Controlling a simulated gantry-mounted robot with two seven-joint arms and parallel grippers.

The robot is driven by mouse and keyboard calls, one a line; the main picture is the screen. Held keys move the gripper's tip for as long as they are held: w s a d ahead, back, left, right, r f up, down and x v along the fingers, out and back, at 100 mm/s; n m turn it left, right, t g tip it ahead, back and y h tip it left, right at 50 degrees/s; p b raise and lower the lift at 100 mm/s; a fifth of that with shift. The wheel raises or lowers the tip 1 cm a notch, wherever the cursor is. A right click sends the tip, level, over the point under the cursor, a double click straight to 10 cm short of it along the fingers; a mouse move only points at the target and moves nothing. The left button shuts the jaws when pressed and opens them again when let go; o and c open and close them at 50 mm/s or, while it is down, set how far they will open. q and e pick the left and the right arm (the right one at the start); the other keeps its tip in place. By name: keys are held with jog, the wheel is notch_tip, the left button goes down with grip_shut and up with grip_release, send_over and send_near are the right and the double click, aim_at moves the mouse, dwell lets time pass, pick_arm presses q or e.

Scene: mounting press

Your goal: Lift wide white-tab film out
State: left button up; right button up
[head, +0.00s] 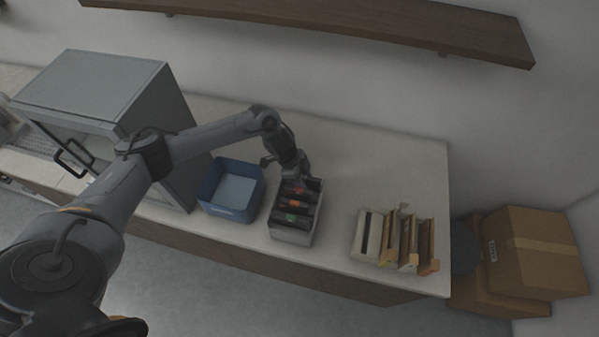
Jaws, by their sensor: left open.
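A light grey bin (294,234) stands on the counter and holds several dark upright pieces with coloured tabs: a red tab (297,189), an orange tab (293,203) and a green tab (291,217). I cannot make out a white tab; the back of the bin is partly covered by my gripper. My left gripper (291,179) is open, pointing down at the back end of the bin. Whether its fingers touch a piece is too small to tell. My right gripper is not in view.
A blue tray (247,208) stands just left of the bin. A grey cabinet (108,88) is further left. Upright wooden frames (409,247) and a pale slotted block (366,235) stand at the right. The counter (390,155) behind them is clear. Cardboard boxes (537,255) sit beyond its right edge.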

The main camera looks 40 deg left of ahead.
pick_arm(q)
jog(key=shift+w+d+f, duration=0.1)
jog(key=shift+d+f, duration=0.05)
jog(key=shift+f, duration=0.3)
grip_shut()
dwell(0.3)
